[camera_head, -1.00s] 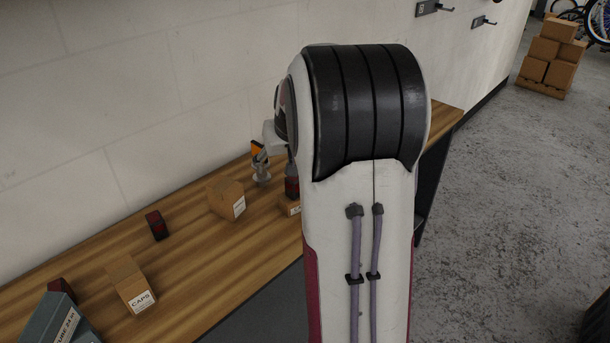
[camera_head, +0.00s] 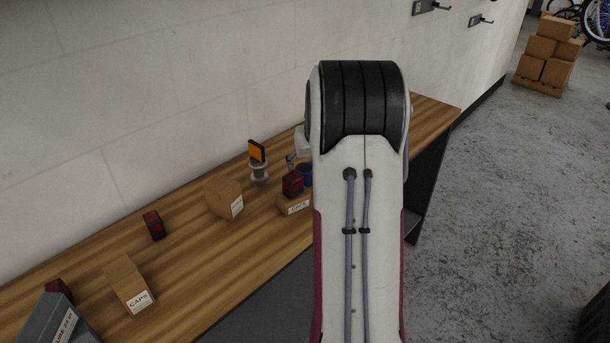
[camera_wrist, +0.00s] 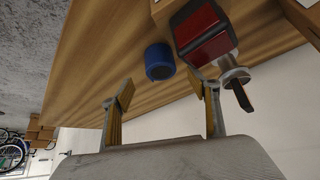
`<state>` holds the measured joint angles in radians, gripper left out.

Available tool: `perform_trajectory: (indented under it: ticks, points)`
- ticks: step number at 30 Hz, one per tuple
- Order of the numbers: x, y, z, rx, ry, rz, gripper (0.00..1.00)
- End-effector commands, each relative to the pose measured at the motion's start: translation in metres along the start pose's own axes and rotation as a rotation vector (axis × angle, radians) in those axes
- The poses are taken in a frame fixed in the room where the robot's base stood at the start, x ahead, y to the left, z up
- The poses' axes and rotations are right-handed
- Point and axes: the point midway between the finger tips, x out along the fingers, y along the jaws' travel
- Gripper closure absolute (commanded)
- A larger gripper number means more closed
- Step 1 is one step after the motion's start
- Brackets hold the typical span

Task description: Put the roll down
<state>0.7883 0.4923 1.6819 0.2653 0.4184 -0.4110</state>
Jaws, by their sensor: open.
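The blue roll (camera_wrist: 160,62) sits on the wooden bench in the wrist view, beyond my fingertips and roughly in line with the gap between them. In the head view the roll (camera_head: 306,175) shows only in part, beside my arm and behind a red-and-black light. My gripper (camera_wrist: 161,90) is open, with nothing between its fingers, and appears apart from the roll. In the head view my arm hides most of the gripper.
The red-and-black light (camera_wrist: 204,34) is close to the roll, on a cardboard box (camera_head: 294,204). An orange-topped silver stand (camera_head: 258,165) is nearby. Another carton (camera_head: 224,198), a second red light (camera_head: 154,225) and a CAPS box (camera_head: 129,284) are further left. A wall backs the bench.

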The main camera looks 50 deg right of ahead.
Motion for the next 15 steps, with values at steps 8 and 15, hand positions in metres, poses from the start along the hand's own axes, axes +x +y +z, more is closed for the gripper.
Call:
perform_trajectory:
  ticks: [8,15]
  points:
    - [0.018,0.0,0.0,-0.001,-0.001,0.0,0.4]
    - [0.025,-0.001,0.0,-0.001,0.0,0.0,0.4]
